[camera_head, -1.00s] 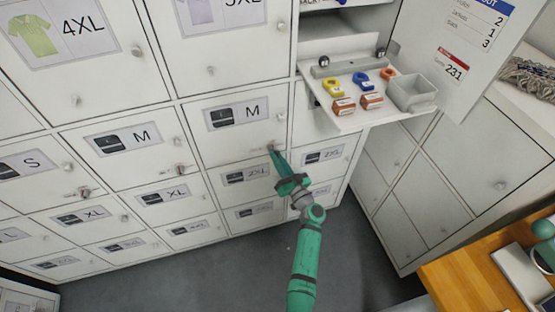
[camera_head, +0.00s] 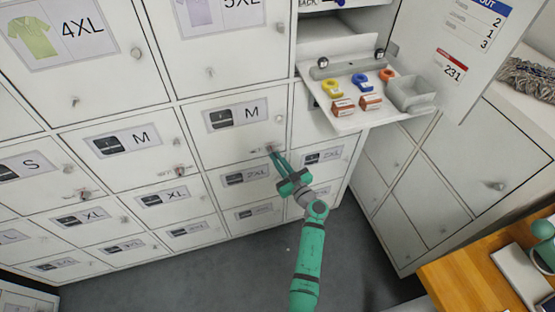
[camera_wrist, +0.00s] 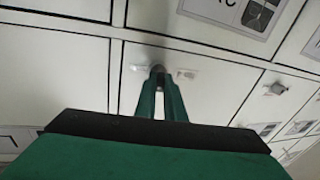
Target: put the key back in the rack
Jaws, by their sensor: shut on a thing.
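My gripper (camera_head: 271,153) reaches up to the lock of the white locker door marked M (camera_head: 236,133), at the door's lower right corner. In the wrist view my gripper (camera_wrist: 160,84) has its two green fingers closing on a small dark, round-ended piece (camera_wrist: 158,70) at the door. It appears to be the key at the lock, mostly hidden between the fingertips. Small pale tabs show on both sides of it. I cannot make out the rack for certain; a grey bar with two dark knobs (camera_head: 348,64) stands at the back of the pull-out shelf.
The pull-out shelf (camera_head: 350,121) at upper right holds yellow, blue and orange rings, two orange-brown boxes and a grey bin (camera_head: 411,95). A wooden table (camera_head: 470,272) stands at lower right. The grey floor is clear.

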